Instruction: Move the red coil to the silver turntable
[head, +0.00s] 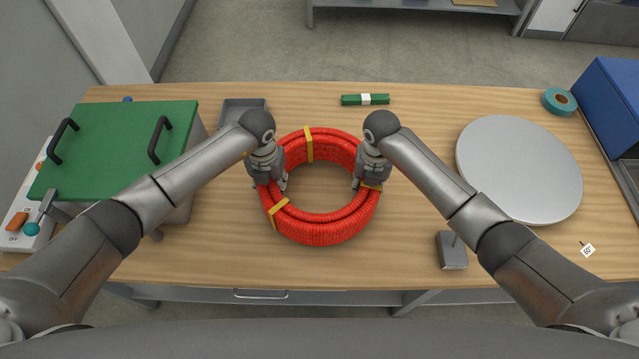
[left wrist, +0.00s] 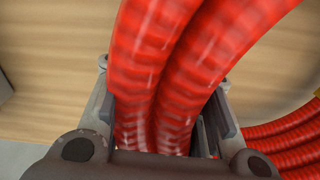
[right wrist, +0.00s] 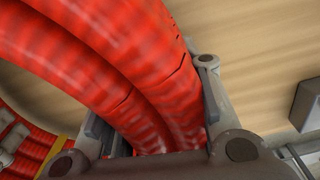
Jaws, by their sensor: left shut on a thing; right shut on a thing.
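The red coil (head: 322,232) is a ring of corrugated conduit bound with yellow straps, and it is in the middle of the wooden table. My left gripper (head: 271,187) is shut on the coil's left side. The left wrist view shows the coil (left wrist: 175,70) between its fingers. I cannot tell whether the coil touches the table. The silver turntable (head: 518,168) is a bare round disc at the right.
A green-lidded box (head: 110,140) stands at the left, with a grey tray (head: 243,108) beside it. A green bundle (head: 365,99) lies at the back. A grey block (head: 452,250) sits between coil and turntable, nearer the front. Teal tape (head: 559,101) and a blue box (head: 612,95) are at right.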

